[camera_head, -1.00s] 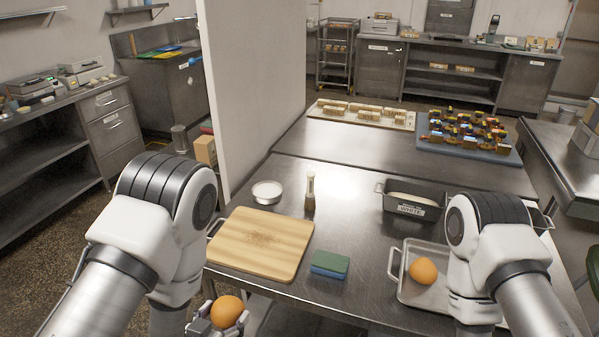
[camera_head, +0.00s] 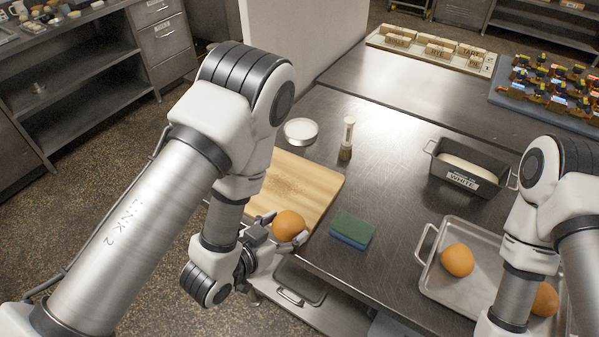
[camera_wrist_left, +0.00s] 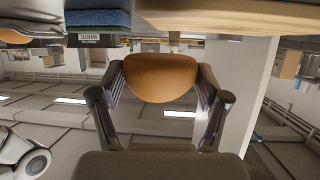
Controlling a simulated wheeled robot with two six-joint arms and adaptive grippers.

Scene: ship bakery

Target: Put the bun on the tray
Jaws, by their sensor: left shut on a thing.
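My left gripper (camera_head: 275,236) is shut on an orange-brown bun (camera_head: 289,225), held at the front edge of the steel table, in front of the wooden board. In the left wrist view the bun (camera_wrist_left: 160,78) sits between the two fingers. The metal tray (camera_head: 431,272) lies on the table at the right, with one bun (camera_head: 457,260) on its left part and another bun (camera_head: 545,299) further right, partly hidden by my right arm. My right gripper is out of view below the picture.
A wooden board (camera_head: 310,178) lies behind the held bun. A green and blue sponge (camera_head: 351,230) lies between board and tray. A white bowl (camera_head: 300,131), a brush (camera_head: 347,140) and a loaf tin (camera_head: 466,177) stand behind. The table centre is clear.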

